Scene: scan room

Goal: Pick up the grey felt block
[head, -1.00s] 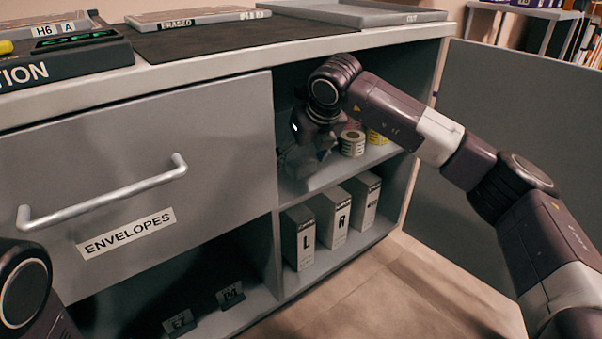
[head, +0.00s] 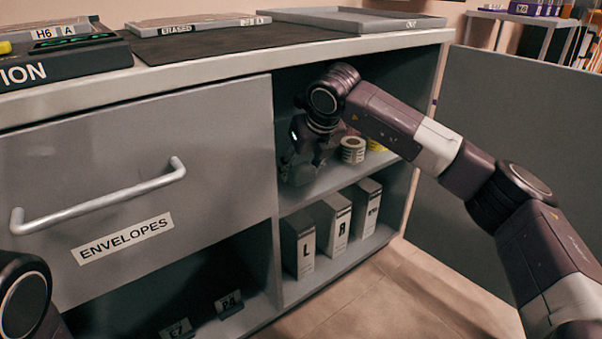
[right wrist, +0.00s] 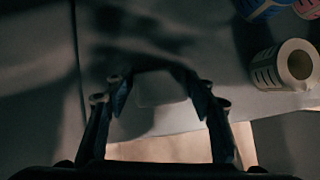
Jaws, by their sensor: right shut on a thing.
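The grey felt block (right wrist: 160,88) shows dimly in the right wrist view, between the two fingers of my right gripper (right wrist: 161,98), which is shut on it. In the head view my right gripper (head: 303,160) is inside the upper open compartment of the cabinet, low over its shelf. The block is hard to make out there, dark and mostly covered by the gripper. I cannot tell whether it touches the shelf. Only a round joint of my left arm shows at the lower left; the left gripper is out of view.
A label roll (head: 353,149) stands on the shelf (head: 325,186) just right of the gripper; it also shows in the wrist view (right wrist: 284,66). Upright boxes (head: 333,226) stand in the compartment below. The closed envelopes drawer (head: 130,170) is left; an open door (head: 510,150) is right.

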